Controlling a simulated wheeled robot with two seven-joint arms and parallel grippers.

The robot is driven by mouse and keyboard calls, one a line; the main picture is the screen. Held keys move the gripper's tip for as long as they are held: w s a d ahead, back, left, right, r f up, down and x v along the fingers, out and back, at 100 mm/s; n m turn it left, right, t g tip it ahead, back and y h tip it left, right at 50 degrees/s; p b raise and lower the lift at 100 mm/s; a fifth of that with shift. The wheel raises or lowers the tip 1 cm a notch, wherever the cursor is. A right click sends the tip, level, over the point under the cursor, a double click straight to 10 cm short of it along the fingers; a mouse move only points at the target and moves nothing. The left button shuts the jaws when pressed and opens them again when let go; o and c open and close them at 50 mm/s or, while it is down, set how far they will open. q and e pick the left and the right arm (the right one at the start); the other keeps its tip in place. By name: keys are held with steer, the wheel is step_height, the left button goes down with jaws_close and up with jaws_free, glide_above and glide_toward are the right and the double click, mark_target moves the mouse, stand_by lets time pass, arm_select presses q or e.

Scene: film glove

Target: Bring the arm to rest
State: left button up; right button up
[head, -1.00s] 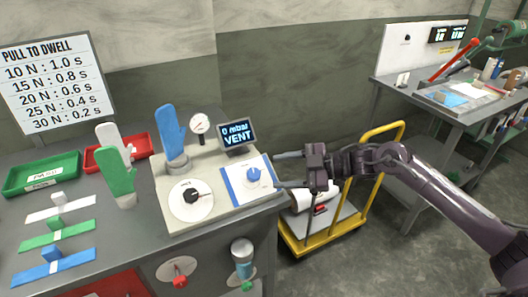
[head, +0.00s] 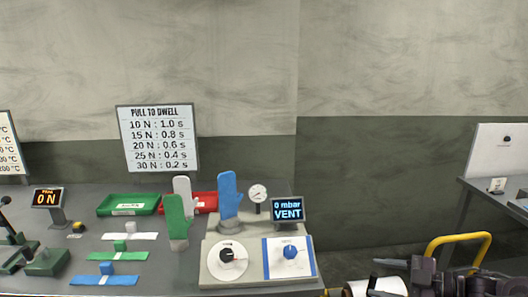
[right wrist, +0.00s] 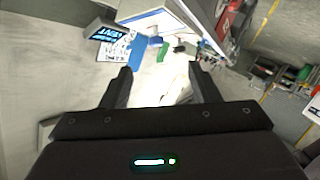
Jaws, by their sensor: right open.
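My right gripper (head: 378,276) shows at the lower right edge of the head view, dark, with its two fingers apart and nothing between them. It is to the right of the bench panel, above the floor side of the bench. In the right wrist view the two open fingers (right wrist: 159,76) show empty, with a bright pale surface behind them. Most of my right arm is cut off by the bottom edge of the head view. My left arm and gripper are not in view.
The grey bench holds a control panel (head: 217,276) with a blue knob (head: 290,252), a blue glove form (head: 230,193), a green one (head: 178,218) and a VENT display (head: 287,210). A yellow cart handle (head: 455,239) and white roll (head: 388,287) stand right of the bench.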

steer(key=w+d+f+m+t+h, duration=0.1)
steer(key=d+f+m+t+h, duration=0.15)
steer(key=f, duration=0.75)
steer(key=w+d+f+m+t+h, duration=0.1)
steer(key=w+d+f+m+h, duration=0.2)
steer(key=f, duration=0.6)
steer(key=s+f+m+g+h, duration=0.15)
steer(key=s+f, duration=0.25)
steer(key=f, duration=0.4)
steer(key=s+f+m+h, duration=0.1)
steer(key=s+f+m, duration=0.25)
steer(key=f, duration=0.35)
steer(key=s+f+m+h, duration=0.1)
steer(key=s+f+h, duration=0.1)
steer(key=s+f, duration=0.45)
steer(key=s+a+f+m+g+h, duration=0.2)
steer(key=s+f+g, duration=0.2)
steer(key=s+f, duration=0.95)
steer(key=s+a+f+g, duration=0.2)
steer(key=s+a+f, duration=0.2)
steer(key=s, duration=0.6)
steer(key=s+a+f+m+g, duration=0.1)
steer(key=s+a+f+g, duration=0.2)
steer(key=s, duration=0.8)
steer(key=shift+s+a+f+h, duration=0.25)
steer(key=shift+a+f+h, duration=0.15)
steer(key=shift+f, duration=0.2)
steer(key=shift+c, duration=0.3)
